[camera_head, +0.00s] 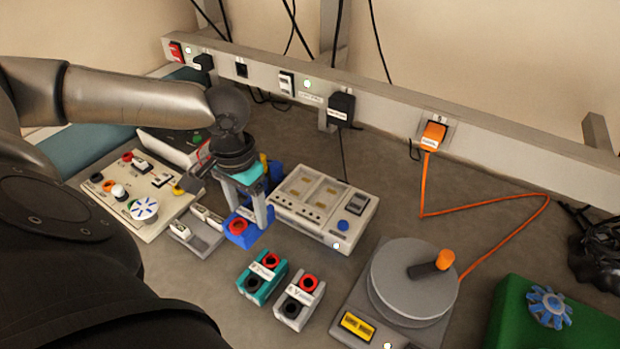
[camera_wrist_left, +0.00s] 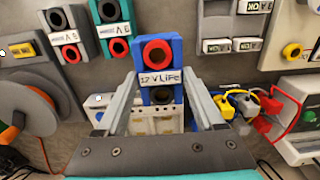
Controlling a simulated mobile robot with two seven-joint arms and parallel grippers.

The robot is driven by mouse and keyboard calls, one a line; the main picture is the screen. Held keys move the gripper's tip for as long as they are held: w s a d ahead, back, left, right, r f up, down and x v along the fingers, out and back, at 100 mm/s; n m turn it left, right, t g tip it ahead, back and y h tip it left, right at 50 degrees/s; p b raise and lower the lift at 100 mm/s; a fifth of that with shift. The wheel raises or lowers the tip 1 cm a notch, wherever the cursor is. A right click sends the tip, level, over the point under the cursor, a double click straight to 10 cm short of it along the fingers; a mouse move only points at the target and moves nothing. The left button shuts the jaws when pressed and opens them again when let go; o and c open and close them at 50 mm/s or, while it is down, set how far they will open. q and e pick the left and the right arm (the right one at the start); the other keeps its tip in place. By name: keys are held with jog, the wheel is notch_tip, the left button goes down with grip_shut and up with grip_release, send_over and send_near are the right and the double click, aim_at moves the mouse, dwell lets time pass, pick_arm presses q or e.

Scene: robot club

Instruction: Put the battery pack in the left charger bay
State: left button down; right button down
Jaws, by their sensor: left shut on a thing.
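The blue battery pack (camera_head: 237,231), with one red and one black round terminal, is between the fingers of my left gripper (camera_head: 250,218). In the left wrist view the pack (camera_wrist_left: 147,54) shows a white label reading like "12 V LiFe", and the left gripper (camera_wrist_left: 163,88) is shut on its sides. I cannot tell how far the pack is above the bench. The pale charger (camera_head: 283,213) is just right of the pack; its left bay (camera_head: 300,186) and right bay (camera_head: 330,196) look empty. My right gripper is not in view.
A teal pack (camera_head: 253,272) and a grey pack (camera_head: 295,312) stand in front of the charger. A grey cell tray (camera_head: 199,243) and a control panel (camera_head: 128,172) lie left. A turntable device (camera_head: 395,270) and a green box (camera_head: 510,315) are right. The wall rail (camera_head: 385,98) runs behind.

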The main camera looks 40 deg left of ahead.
pick_arm(q)
send_over(301, 186)
jog(key=shift+b, duration=0.35)
notch_tip(301, 186, down, 3)
jog(key=shift+f, duration=0.2)
dwell(0.4)
jog(key=shift+f, duration=0.15)
grip_release()
notch_tip(301, 186, up, 12)
jog(key=p, duration=0.1)
dwell(0.4)
